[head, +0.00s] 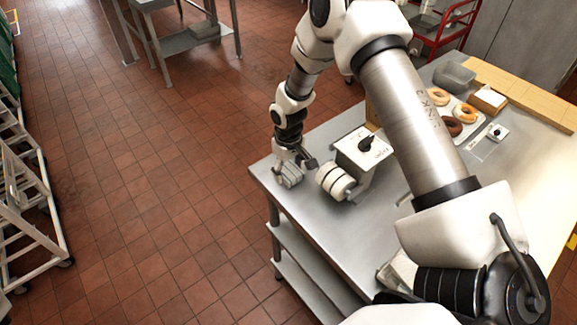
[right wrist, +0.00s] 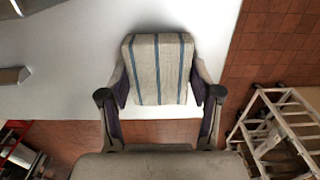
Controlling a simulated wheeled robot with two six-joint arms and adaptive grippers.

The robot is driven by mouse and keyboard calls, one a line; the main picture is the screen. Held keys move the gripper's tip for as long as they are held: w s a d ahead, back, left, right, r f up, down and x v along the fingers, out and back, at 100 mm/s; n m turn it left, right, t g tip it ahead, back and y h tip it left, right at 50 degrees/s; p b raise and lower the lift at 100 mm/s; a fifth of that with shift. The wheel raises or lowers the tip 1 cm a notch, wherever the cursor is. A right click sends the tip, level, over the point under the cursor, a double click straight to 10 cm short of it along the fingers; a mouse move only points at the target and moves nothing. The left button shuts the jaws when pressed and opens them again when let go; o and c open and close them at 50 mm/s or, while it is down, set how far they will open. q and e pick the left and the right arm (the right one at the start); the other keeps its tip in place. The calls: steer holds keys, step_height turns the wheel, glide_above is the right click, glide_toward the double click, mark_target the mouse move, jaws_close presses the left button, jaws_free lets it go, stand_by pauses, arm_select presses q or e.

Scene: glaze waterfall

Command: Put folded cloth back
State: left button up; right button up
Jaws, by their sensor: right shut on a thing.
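The folded cloth (right wrist: 158,68), cream with blue-grey stripes, is between the fingers of my right gripper (right wrist: 160,95) in the right wrist view. The gripper is shut on its sides. In the head view, my right gripper (head: 292,163) points down at the left corner of the steel table (head: 312,218), with the small greyish cloth (head: 290,177) beneath it. I cannot tell whether the cloth touches the tabletop or hangs just above it. My left gripper is not in view.
A white machine (head: 362,149) with a black knob stands close right of the gripper. Further back are doughnuts (head: 465,112), a clear tub (head: 453,75), a small scale (head: 497,132) and a wooden board (head: 525,95). Tiled floor lies beyond the table edge.

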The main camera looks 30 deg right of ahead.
steer(key=shift+s+a, duration=0.1)
steer(key=shift+a, duration=0.1)
steer(key=shift+s+a, duration=0.1)
steer(key=o, duration=0.8)
steer(key=shift+o, duration=1)
steer(key=shift+f, duration=0.1)
